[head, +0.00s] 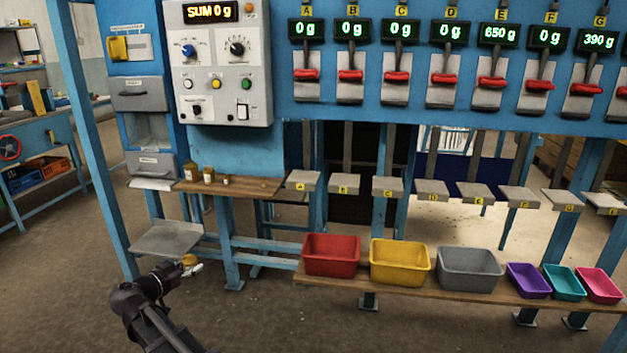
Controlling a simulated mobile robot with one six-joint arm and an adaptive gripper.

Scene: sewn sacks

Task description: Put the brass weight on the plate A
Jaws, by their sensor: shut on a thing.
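My gripper (192,269) is at the lower left, in front of the grey tray, and is shut on a small brass weight (188,259). The weight is partly hidden by the gripper. Plate A (301,187) is a small grey plate with a yellow "A" label, up and to the right of my gripper. Nothing lies on it. The display for A (306,30) reads 0 g.
More brass weights, including a tall one (191,170), stand on a wooden shelf (245,187) left of plate A. A grey tray (166,239) is below the shelf. Coloured bins, such as the red bin (331,256), stand on a low bench below the plates.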

